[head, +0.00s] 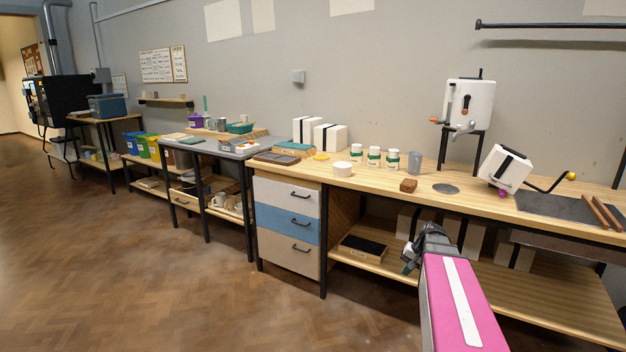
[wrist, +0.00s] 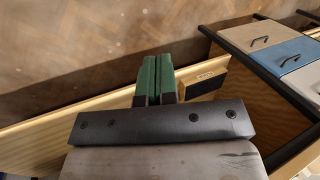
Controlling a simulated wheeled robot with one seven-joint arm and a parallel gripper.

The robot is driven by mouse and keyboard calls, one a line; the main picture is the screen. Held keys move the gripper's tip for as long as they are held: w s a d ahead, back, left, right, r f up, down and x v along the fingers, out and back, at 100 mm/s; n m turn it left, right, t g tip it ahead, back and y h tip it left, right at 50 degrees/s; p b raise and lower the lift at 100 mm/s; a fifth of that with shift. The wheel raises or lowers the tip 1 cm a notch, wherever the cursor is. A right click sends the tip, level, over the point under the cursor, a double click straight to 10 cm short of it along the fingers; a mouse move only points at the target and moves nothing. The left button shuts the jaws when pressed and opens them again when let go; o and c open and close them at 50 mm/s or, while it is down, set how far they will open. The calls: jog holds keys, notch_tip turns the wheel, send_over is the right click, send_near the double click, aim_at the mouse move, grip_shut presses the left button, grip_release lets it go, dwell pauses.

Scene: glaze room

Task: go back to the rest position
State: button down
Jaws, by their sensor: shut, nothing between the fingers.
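My gripper (head: 408,262) is at the end of my pink arm, in front of the workbench (head: 450,196) in the head view. In the wrist view, the green fingers of my gripper (wrist: 153,82) are side by side, shut with nothing between them. Beyond the fingers the wrist view shows the wooden lower shelf (wrist: 50,130) and the floor. Any contact between my gripper and the bench cannot be told from these views.
Drawers (head: 290,228) stand left of my gripper. A dark-topped box (head: 363,248) lies on the lower shelf. The floor (head: 150,270) at left is clear.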

jog(key=s+a+f+n+h, duration=0.2)
jog(key=s+a, duration=0.4)
jog(key=a, duration=0.1)
jog(key=s+a+f+n+g+h, duration=0.1)
jog(key=s+a+f+n+h, duration=0.1)
jog(key=s+a, duration=0.4)
jog(key=shift+s+a+f+n+g, duration=0.2)
jog(key=shift+a+f+n+g, duration=0.15)
jog(key=shift+a+f, duration=0.55)
